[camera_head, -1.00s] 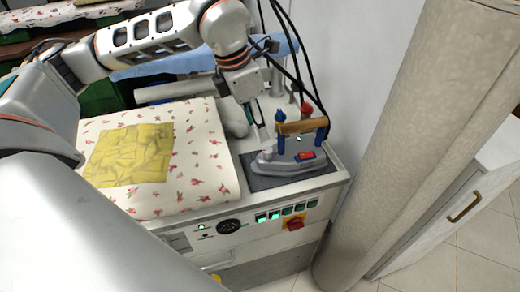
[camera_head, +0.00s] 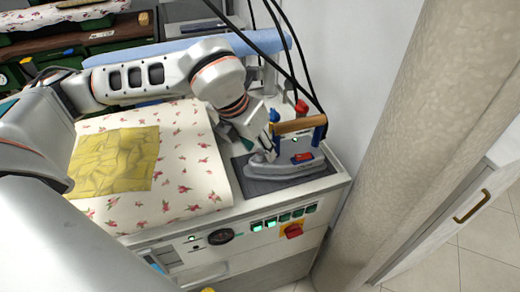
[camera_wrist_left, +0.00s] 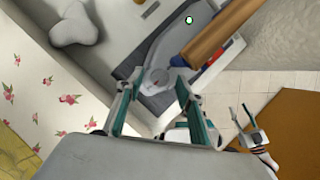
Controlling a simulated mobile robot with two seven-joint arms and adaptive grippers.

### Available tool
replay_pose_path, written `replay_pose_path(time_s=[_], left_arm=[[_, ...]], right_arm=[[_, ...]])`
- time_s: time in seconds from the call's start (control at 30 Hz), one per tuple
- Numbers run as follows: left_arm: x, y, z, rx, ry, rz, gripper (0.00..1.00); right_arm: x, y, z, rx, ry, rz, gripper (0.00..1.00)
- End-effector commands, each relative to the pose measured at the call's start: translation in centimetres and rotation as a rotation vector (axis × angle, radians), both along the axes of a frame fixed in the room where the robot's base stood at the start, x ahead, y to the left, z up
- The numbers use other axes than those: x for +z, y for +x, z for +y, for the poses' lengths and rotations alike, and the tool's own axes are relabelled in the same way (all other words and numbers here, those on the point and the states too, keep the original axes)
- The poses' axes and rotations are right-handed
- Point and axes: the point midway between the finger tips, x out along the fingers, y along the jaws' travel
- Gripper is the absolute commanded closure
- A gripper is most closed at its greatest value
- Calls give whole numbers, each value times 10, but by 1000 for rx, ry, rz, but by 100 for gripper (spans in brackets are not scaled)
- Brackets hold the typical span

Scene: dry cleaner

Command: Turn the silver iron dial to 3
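The grey iron (camera_head: 285,169) with a wooden handle (camera_head: 298,125) rests on a dark pad (camera_head: 240,178) at the right of the pressing station. My left gripper (camera_head: 266,148) is tilted down at the iron, behind and left of the handle. In the left wrist view, a round silver part, seemingly the dial (camera_wrist_left: 157,78), lies between the open left fingertips (camera_wrist_left: 156,80). I cannot tell whether they touch it, and its markings are unreadable. In the head view the arm hides this part. My right gripper (camera_wrist_left: 240,114) shows small in the wrist view, with its fingers apart.
A flowered ironing pad (camera_head: 190,165) with a folded yellow cloth (camera_head: 115,160) lies left of the iron. A panel with a red knob (camera_head: 292,230) is on the station's front. Black hoses hang behind the iron. A thick beige column (camera_head: 420,130) stands right.

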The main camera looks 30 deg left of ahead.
Motion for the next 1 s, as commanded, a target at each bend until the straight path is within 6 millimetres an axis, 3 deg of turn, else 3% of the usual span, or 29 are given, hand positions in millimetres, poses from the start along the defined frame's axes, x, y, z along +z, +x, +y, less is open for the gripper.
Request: replay_pose_path(time_s=[0.13,0.43,0.57,0.6,1.0], left_arm=[[-10,4,-1,0,0,1,63],[-11,5,-1,-1,0,0,63],[-11,4,-1,-1,0,0,97],[-11,4,-1,-1,0,0,100],[-11,4,0,-50,0,1,100]], right_arm=[[1,0,0,0,-1,-2,60],[1,-1,1,1,0,-2,60],[0,-2,1,1,1,2,60],[-1,-2,1,2,1,4,60],[-4,-4,2,2,2,9,60]])
